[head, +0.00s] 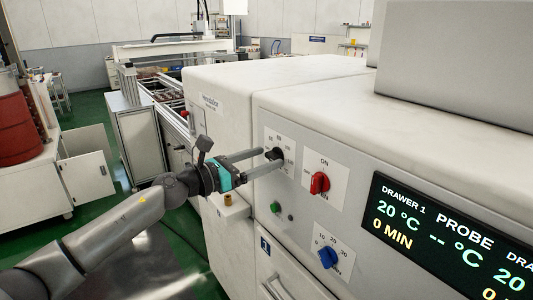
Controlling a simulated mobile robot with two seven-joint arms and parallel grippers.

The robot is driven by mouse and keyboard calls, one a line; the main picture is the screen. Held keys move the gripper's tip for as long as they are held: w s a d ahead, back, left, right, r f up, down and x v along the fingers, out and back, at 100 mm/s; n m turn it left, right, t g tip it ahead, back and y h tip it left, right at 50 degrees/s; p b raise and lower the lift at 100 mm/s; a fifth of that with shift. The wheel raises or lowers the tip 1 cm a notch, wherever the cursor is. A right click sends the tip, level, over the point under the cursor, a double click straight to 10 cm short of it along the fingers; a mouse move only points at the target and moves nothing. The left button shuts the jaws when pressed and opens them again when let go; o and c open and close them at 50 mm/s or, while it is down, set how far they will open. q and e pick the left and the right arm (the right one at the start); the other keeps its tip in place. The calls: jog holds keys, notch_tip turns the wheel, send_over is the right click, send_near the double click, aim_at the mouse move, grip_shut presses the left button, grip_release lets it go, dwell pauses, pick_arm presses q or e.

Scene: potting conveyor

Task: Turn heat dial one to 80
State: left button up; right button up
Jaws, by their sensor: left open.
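The heat dial (274,154) is a black knob on a white scale plate on the front of the cream machine. Its scale numbers are too small to read surely. My left gripper (268,160) comes in from the left with its two grey fingers apart. One finger reaches to the upper side of the black knob and the other passes below it. I cannot tell whether the fingers touch the knob. Part of the plate is hidden behind the fingers. My right gripper does not show.
A red switch (320,183) marked ON sits right of the dial. A blue timer knob (328,258) is below, near a green button (275,207). A display (450,240) reads drawer 1, 20 °C, 0 MIN. A drawer handle (275,287) is low down. Green floor lies left.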

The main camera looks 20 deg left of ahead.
pick_arm(q)
jog(key=shift+w+d, duration=0.4)
jog(key=shift+w, duration=0.1)
jog(key=shift+c, duration=0.3)
grip_shut()
